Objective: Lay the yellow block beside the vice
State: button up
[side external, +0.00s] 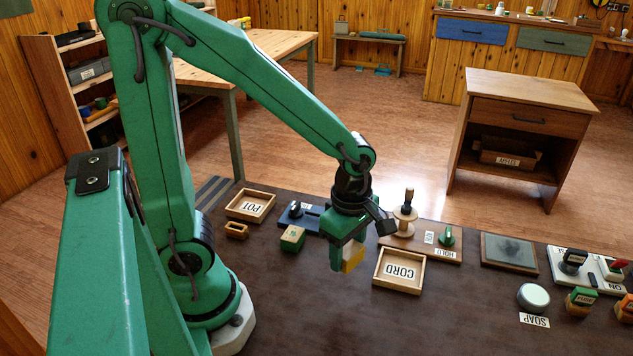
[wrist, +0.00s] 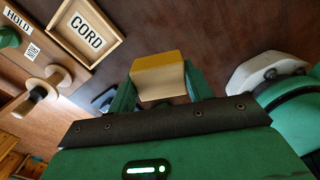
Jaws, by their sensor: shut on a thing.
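The yellow block (side external: 352,257) is held between the fingers of my gripper (side external: 345,264), over the dark worktop just left of the CORD tray. How high it is above the worktop is hard to tell. In the wrist view the block (wrist: 160,78) shows a yellow side and a cream face between the green fingers (wrist: 160,92). A low blue fixture (side external: 296,214) with a dark upright part, which looks like the vice, stands left of my gripper and behind it. My gripper hides its right end. In the wrist view only a bit of blue (wrist: 103,101) shows.
A green-and-yellow block (side external: 292,238) stands in front of the blue fixture. The CORD tray (side external: 399,271) is close on the right, with the HOLD board (side external: 420,243) and its spool behind. The POT tray (side external: 250,206) is at left. The front worktop (side external: 330,320) is clear.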

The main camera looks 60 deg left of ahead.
jog(key=w+a+f, duration=0.1)
jog(key=a+f, duration=0.1)
jog(key=a, duration=0.1)
jog(key=w+a+f, duration=0.1)
jog(key=a+f, duration=0.1)
jog(key=a, duration=0.1)
jog(key=w+a+f, duration=0.2)
jog(key=a, duration=0.1)
jog(key=shift+a+f, duration=0.1)
jog(key=shift+a, duration=0.2)
jog(key=shift+f, duration=2)
jog(key=shift+f, duration=0.15)
jog(key=o, duration=1)
jog(key=shift+c, duration=0.2)
notch_tip(320, 180, up, 12)
jog(key=shift+r, duration=0.25)
